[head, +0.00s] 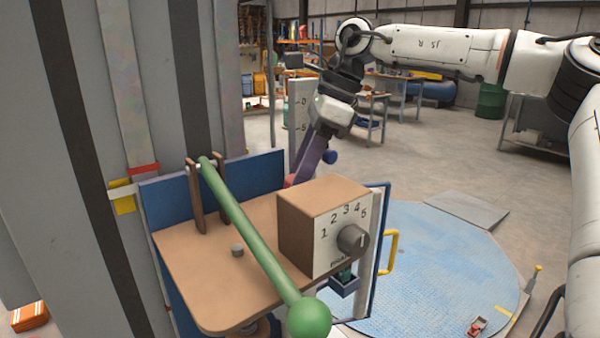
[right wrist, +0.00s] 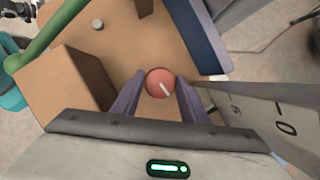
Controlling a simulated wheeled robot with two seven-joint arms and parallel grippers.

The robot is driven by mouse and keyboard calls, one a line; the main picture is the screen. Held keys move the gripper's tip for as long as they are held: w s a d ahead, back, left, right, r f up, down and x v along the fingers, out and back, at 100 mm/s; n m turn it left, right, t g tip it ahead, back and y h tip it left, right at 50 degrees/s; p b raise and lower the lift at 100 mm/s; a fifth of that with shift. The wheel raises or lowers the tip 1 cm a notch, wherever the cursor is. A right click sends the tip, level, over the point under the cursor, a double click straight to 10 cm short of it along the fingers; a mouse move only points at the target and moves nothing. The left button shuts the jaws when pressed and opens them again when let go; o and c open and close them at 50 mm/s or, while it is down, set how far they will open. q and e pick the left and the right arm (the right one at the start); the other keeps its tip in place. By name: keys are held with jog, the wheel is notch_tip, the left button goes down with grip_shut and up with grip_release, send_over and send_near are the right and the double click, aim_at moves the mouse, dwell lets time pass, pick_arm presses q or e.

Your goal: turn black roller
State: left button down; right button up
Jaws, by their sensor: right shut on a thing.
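I cannot make out a black roller in either view. My right gripper (head: 298,177) reaches down behind the brown box on the tan panel. In the right wrist view its two purple fingers (right wrist: 155,90) are shut on a round red knob (right wrist: 160,81) with a white mark. Only a sliver of the red knob (head: 289,181) shows in the head view. The box's numbered face carries a dark grey dial (head: 352,240) marked 1 to 5. My left gripper is not in view.
A long green lever (head: 250,235) slants across the tan panel (head: 205,265), ending in a green ball. A small grey button (head: 237,250) sits beside it. The brown box (head: 310,215) stands close to my right gripper. A yellow handle (head: 389,252) is at right, above the blue floor disc.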

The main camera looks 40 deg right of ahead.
jog(key=shift+n, duration=0.6)
jog(key=shift+w+r, duration=0.1)
jog(key=o, duration=1)
jog(key=shift+o, duration=0.2)
jog(key=v, duration=1)
jog(key=shift+d, duration=0.2)
jog(key=shift+w+r, duration=0.1)
